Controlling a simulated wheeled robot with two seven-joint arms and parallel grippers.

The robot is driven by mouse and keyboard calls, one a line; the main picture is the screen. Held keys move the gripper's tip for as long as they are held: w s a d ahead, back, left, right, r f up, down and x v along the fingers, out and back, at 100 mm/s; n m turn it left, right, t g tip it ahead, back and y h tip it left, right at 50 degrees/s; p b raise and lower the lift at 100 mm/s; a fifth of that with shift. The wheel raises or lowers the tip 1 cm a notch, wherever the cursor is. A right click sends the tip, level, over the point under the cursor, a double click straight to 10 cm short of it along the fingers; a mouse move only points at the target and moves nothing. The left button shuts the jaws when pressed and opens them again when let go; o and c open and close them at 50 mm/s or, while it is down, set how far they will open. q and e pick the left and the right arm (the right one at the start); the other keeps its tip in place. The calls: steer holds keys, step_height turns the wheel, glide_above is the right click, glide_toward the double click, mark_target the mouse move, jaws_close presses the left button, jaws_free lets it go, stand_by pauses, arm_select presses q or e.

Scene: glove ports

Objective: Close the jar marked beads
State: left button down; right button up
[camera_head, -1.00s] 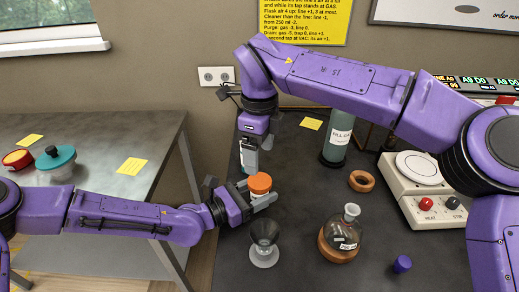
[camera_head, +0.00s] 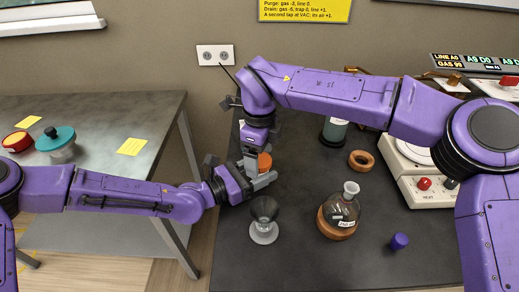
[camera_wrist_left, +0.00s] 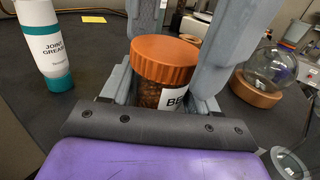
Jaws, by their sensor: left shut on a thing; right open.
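The beads jar has an orange lid (camera_head: 264,161); in the left wrist view the jar (camera_wrist_left: 150,95) shows dark contents and a white label reading "BE", the rest covered. The lid (camera_wrist_left: 166,58) sits on top of it; whether it is tight cannot be told. My left gripper (camera_head: 262,182) comes in from the left and is shut around the jar's body. My right gripper (camera_head: 256,165) points down from above, open, its fingers on either side of the lid. In the left wrist view, its fingers (camera_wrist_left: 190,45) hide part of the lid's edges.
A round flask (camera_head: 342,208) on a cork ring stands to the right, with an empty ring (camera_head: 361,160) behind. A grease bottle (camera_wrist_left: 45,45) is near. A purple cap (camera_head: 399,241) lies in front right.

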steer(key=c, duration=1.1)
steer(key=m, duration=0.5)
steer(key=o, duration=1.2)
steer(key=shift+r, duration=0.1)
